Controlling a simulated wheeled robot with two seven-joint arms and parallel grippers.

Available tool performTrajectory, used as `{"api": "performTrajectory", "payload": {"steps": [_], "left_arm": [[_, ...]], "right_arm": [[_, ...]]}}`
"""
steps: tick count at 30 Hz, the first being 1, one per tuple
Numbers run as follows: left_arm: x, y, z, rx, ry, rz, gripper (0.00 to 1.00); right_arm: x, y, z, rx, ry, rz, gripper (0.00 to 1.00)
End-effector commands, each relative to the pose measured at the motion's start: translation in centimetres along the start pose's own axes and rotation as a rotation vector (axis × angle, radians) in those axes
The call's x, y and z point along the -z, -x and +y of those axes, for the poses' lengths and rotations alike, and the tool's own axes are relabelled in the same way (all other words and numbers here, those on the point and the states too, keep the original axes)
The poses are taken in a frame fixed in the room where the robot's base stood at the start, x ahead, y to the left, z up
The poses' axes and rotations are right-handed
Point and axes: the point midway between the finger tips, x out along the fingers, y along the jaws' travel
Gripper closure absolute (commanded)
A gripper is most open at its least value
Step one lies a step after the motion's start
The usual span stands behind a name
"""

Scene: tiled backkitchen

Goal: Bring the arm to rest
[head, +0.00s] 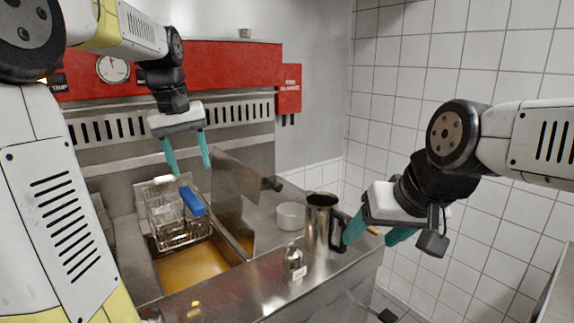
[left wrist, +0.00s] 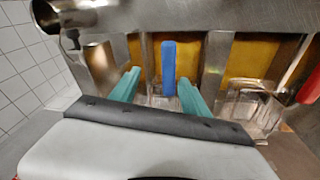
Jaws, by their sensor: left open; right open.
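My left gripper (head: 188,158) hangs open and empty above the fryer, with its teal fingers pointing down. In the left wrist view its two fingers (left wrist: 157,92) are apart, with the blue basket handle (left wrist: 169,68) seen between and beyond them. The wire fryer basket (head: 168,222) sits below that gripper at the fryer's oil vat (head: 192,268). The blue handle (head: 192,201) also shows in the head view. My right gripper (head: 371,236) is open at the right, its fingers beside the steel pitcher (head: 318,222). I cannot tell whether they touch the pitcher.
A white bowl (head: 291,216) and a small steel shaker (head: 294,263) stand near the pitcher on the steel counter (head: 235,295). An upright steel panel (head: 228,190) stands right of the vat. The red fryer panel (head: 220,66) is behind. A tiled wall (head: 400,80) bounds the right.

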Motion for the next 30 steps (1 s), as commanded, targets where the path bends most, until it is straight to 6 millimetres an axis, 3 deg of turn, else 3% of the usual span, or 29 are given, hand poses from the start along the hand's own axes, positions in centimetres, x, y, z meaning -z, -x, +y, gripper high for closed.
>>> {"api": "performTrajectory", "payload": {"steps": [1,9,15,21,30], "left_arm": [[-2.3,0.5,0.3,-0.024,-0.043,0.03,0.46],[-13.3,-0.3,1.3,-0.133,-0.268,0.186,0.46],[-19.0,-2.4,1.2,-0.18,-0.381,0.276,0.46],[-21.0,-3.5,1.1,-0.194,-0.423,0.309,0.46],[-21.0,-3.5,1.1,-0.194,-0.424,0.309,0.46]], "right_arm": [[0.0,0.0,0.0,0.0,0.0,0.0,0.37],[0.0,0.0,0.0,0.0,0.0,0.0,0.37],[0.0,0.0,0.0,0.0,0.0,0.0,0.37],[0.0,0.0,0.0,0.0,0.0,0.0,0.37],[0.0,0.0,0.0,0.0,0.0,0.0,0.37]]}}
